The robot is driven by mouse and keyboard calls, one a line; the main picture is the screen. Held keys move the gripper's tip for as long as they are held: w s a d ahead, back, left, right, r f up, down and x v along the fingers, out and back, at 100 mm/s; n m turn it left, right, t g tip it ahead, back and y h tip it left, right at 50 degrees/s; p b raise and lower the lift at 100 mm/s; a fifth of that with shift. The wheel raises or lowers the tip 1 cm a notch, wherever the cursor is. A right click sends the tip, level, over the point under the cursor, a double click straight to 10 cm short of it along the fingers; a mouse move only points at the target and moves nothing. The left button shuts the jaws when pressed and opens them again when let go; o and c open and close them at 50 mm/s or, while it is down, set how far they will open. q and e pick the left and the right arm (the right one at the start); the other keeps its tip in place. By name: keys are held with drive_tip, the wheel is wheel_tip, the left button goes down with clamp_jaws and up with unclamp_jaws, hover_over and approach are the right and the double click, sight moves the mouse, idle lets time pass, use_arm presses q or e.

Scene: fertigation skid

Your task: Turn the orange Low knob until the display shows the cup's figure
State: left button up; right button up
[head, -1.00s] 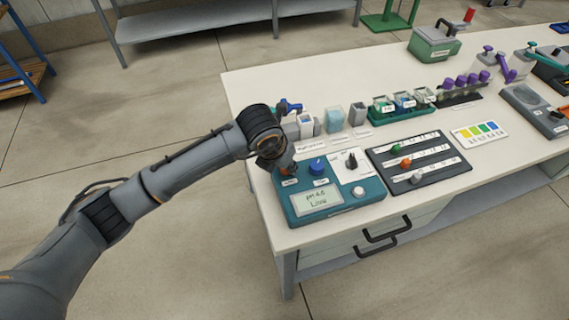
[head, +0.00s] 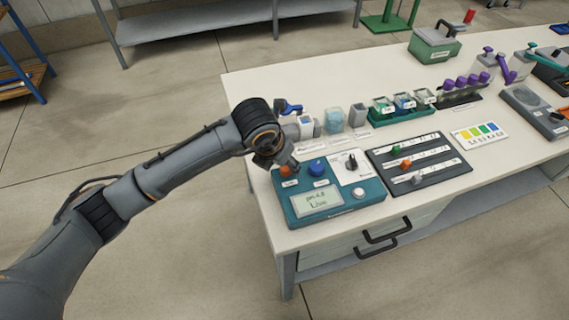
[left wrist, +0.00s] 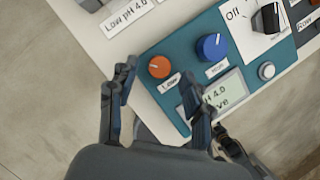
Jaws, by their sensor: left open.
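The teal meter box (head: 345,206) sits on the white bench. Its orange Low knob (left wrist: 160,67) is at the top left, partly covered by my gripper in the head view (head: 287,170). The blue knob (left wrist: 212,46) is beside it. The display (head: 317,201) seems to read pH 4.0 and Live; its last digit is hard to read in the head view. A label by the cups reads Low pH 4.0 (left wrist: 128,16). My left gripper (left wrist: 158,82) is open, its fingers apart on either side of the orange knob's near edge, not closed on it. My right gripper is out of view.
Several small cups (head: 334,120) stand behind the meter. A dark slider panel (head: 417,162) lies to its right, with a colour chart (head: 480,132) beyond. The bench front has drawer handles (head: 383,228).

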use_arm(q)
drive_tip(key=v, duration=1)
drive_tip(key=shift+f, duration=0.1)
